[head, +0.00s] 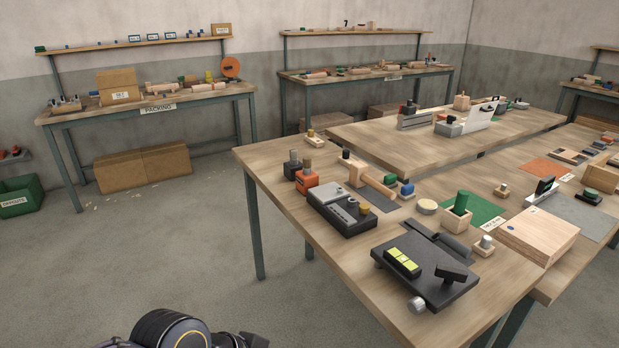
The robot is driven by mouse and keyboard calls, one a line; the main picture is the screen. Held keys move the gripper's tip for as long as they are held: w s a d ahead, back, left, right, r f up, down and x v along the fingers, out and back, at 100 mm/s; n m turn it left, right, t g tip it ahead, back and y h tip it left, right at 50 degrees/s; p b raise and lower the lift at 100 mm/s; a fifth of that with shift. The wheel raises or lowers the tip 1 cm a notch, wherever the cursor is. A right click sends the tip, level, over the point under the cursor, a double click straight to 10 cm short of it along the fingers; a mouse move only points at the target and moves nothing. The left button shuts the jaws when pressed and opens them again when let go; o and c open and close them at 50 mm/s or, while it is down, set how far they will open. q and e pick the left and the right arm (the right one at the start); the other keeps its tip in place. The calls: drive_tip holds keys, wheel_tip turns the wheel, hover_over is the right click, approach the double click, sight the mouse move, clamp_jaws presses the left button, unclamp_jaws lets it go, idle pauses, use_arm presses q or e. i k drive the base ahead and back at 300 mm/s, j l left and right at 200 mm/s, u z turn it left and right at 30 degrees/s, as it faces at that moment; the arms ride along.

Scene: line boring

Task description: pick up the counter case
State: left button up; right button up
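I cannot tell for sure which thing is the counter case. A dark grey case with a lighter top and small knobs (343,211) lies near the left edge of the near workbench. In front of it, a black flat fixture (428,277) carries yellow-green blocks and a metal knob. A pale wooden box (537,237) with a small blue mark sits to the right. A dark part of my own arm shows at the bottom left, well short of the bench. Neither gripper's fingertips can be seen.
The near workbench (268,166) also holds an orange-and-black block (306,180), a green cylinder in a wooden holder (457,212) and a green mat (482,207). Open floor lies left of the workbench.

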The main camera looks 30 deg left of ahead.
sight(307, 179)
drive_tip(key=i+j+z, duration=0.1)
drive_tip(key=j, duration=0.25)
drive_tip(key=i+j+z, duration=0.1)
drive_tip(key=j, duration=0.25)
drive_tip(key=i+j, duration=0.2)
drive_tip(key=j, duration=0.15)
drive_tip(key=i+j+z, duration=0.15)
drive_tip(key=j, duration=0.2)
